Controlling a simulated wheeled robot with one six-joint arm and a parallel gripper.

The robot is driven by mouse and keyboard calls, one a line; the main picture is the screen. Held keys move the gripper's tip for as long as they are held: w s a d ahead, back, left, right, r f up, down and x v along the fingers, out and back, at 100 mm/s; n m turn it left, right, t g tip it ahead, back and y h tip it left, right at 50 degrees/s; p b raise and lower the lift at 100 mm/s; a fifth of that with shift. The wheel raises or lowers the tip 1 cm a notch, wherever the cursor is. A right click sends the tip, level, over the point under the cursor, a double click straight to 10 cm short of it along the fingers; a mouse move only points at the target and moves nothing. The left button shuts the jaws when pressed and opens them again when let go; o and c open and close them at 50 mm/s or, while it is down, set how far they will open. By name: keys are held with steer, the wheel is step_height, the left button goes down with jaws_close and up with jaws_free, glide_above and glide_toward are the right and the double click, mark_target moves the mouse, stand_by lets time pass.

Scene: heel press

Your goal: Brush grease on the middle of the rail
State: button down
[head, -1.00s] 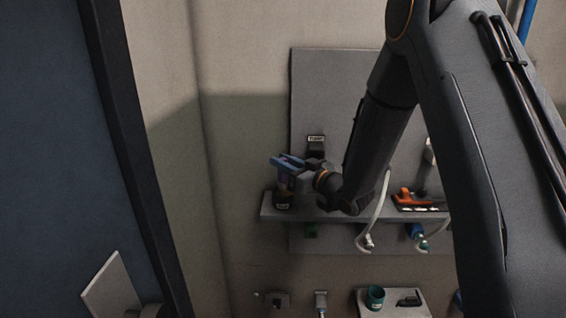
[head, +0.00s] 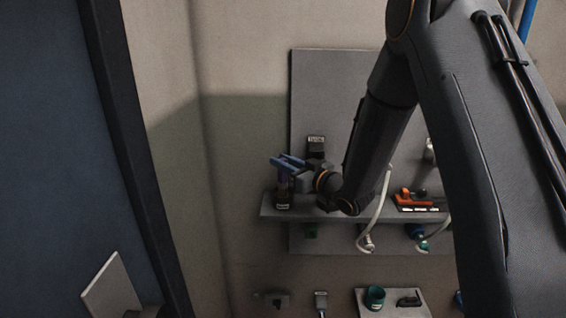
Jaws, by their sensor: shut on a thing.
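My gripper (head: 284,163), with blue fingers, is at the left end of a grey wall shelf (head: 350,215). It is shut on the top of a small upright purplish handle (head: 282,184), which looks like the brush. A dark pot with a pale label (head: 283,201) stands on the shelf directly below; I cannot tell whether the handle is in it or just behind it. The bristles are hidden. I cannot make out the rail in this view.
An orange tool (head: 408,197) lies on the shelf to the right, and pale hoses hang near my arm. A black labelled item (head: 316,146) is on the backboard. A dark blue panel (head: 60,150) fills the left.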

steer(key=shift+r+p, duration=1.85)
steer(key=shift+r, duration=1.65)
steer(key=shift+f, duration=0.1)
